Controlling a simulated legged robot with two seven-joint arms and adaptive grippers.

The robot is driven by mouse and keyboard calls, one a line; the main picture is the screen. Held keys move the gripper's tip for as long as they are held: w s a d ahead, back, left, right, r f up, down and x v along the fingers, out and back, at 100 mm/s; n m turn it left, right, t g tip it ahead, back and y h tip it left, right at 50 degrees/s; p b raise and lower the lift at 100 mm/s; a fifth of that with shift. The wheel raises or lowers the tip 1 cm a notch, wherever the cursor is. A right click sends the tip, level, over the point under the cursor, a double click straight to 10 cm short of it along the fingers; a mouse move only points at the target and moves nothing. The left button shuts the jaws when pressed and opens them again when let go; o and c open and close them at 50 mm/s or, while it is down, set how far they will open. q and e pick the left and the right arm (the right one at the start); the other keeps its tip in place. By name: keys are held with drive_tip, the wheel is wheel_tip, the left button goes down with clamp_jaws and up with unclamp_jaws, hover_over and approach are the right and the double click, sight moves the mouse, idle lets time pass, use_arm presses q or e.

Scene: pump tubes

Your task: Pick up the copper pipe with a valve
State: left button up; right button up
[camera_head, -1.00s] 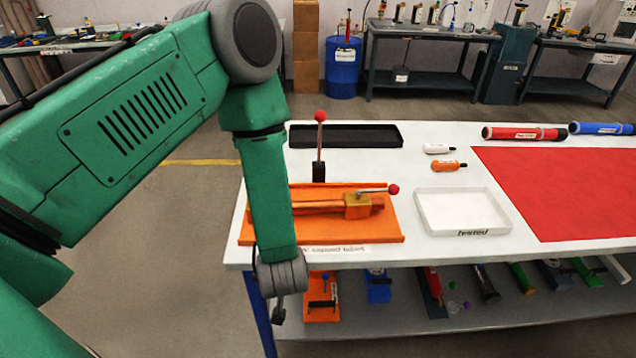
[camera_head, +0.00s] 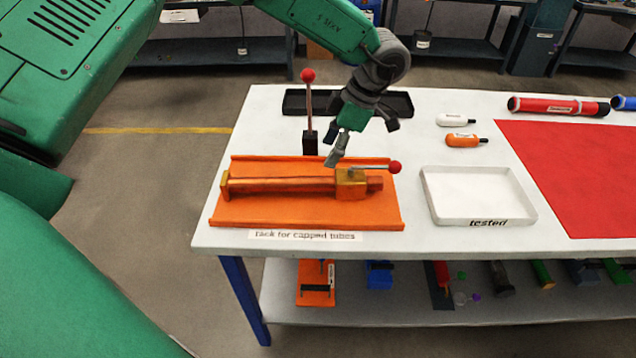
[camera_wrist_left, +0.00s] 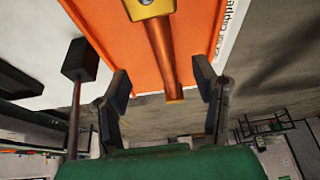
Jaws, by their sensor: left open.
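The copper pipe (camera_head: 285,185) lies lengthwise on an orange rack (camera_head: 310,216). Its brass valve (camera_head: 350,184) is at its right end, with a lever ending in a red ball (camera_head: 395,167). My left gripper (camera_head: 361,138) is open and empty, above the rear of the rack near the valve. In the left wrist view, the pipe (camera_wrist_left: 160,50) runs down the picture between the open fingers of the left gripper (camera_wrist_left: 163,92), apart from both. The valve (camera_wrist_left: 148,8) is cut by the top edge there. My right gripper is out of view.
An upright post with a red ball (camera_head: 308,76) stands just behind the rack. A black tray (camera_head: 295,103) lies behind it. A white "tested" tray (camera_head: 480,217), two small bottles and a red mat (camera_head: 580,170) are to the right on the white table (camera_head: 425,130).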

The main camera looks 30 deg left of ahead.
sight(314, 177)
use_arm(q)
drive_tip(key=x, duration=1)
drive_tip(key=shift+s+a+f, duration=0.15)
drive_tip(key=shift+a+f, duration=0.05)
drive_tip(key=shift+f, duration=0.1)
drive_tip(key=shift+d+f, duration=0.2)
drive_tip(key=shift+d, duration=0.05)
drive_tip(key=c, duration=0.7)
drive_tip(key=shift+a, duration=0.2)
clamp_jaws()
drive_tip(key=shift+a, duration=0.15)
